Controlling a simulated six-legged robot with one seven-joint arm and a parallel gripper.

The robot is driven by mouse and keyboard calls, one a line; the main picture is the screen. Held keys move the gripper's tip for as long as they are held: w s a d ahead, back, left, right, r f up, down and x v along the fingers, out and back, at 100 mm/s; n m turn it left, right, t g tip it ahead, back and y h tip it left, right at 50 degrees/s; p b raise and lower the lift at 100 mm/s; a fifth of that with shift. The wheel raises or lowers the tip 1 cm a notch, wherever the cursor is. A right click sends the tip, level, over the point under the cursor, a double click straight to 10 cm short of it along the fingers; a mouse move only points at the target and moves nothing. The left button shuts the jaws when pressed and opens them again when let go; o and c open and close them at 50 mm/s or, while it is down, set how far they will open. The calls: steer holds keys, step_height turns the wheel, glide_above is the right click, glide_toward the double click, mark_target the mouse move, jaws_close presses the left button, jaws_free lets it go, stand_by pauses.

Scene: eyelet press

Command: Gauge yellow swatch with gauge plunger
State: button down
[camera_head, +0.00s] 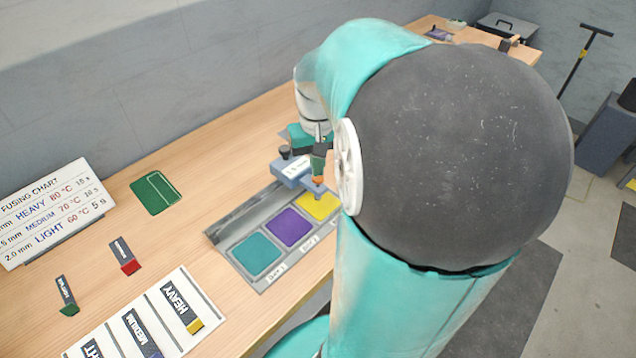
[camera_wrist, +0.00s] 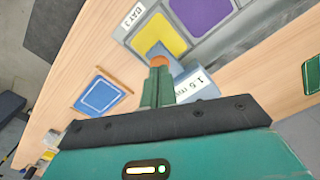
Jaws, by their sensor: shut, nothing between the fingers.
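The yellow swatch (camera_head: 322,207) lies in the far-right bay of the grey tray (camera_head: 228,228). It also shows in the wrist view (camera_wrist: 160,36), partly covered by the grey-blue gauge (camera_head: 290,170). The gauge's arm reaches over the swatch, and its label (camera_wrist: 197,84) seems to read 1.6 mm. The orange gauge plunger (camera_wrist: 158,60) is at the gauge's arm. My gripper (camera_wrist: 157,72) is shut and empty, its fingertips right at the plunger's top, seemingly touching it. In the head view my gripper (camera_head: 318,172) points down there.
A purple swatch (camera_head: 288,227) and a teal swatch (camera_head: 257,254) lie in the other bays. A fusing chart (camera_head: 52,212) stands at the left, near a green pad (camera_head: 155,192). A white board (camera_head: 145,325) with labelled strips lies in front. A blue card (camera_wrist: 98,96) lies beside the gauge.

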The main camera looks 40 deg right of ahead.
steer(key=shift+f, duration=1.15)
stand_by(0.4)
steer(key=shift+r, duration=3.55)
steer(key=s+a+r+n+t, duration=0.1)
steer(key=s+a+n+t, duration=0.1)
steer(key=a, duration=0.9)
steer(key=s+a+r+n+t, duration=0.1)
steer(key=s+a+n+t, duration=0.1)
steer(key=a, duration=1)
steer(key=shift+s+r+n+t, duration=0.3)
steer(key=shift+n+t, duration=0.5)
